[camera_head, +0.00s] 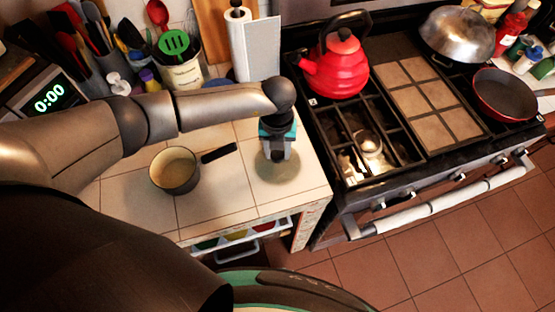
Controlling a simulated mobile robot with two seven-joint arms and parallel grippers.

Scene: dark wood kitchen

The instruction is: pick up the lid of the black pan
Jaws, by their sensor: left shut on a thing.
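The black pan (176,171) stands on the tiled counter, uncovered, with its dark handle pointing up and to the right. The round, see-through lid (280,172) is to the right of the pan, near the counter's right end. My left gripper (278,153) points down over the lid and is shut on it from above, covering its knob and far part. I cannot tell whether the lid touches the counter. My right gripper is out of view.
A red kettle (336,72) stands on the stove (390,160) just right of the counter. A paper towel roll (238,45) and a utensil crock (182,72) stand behind my arm. Bare tiles (222,208) lie in front of the pan and lid.

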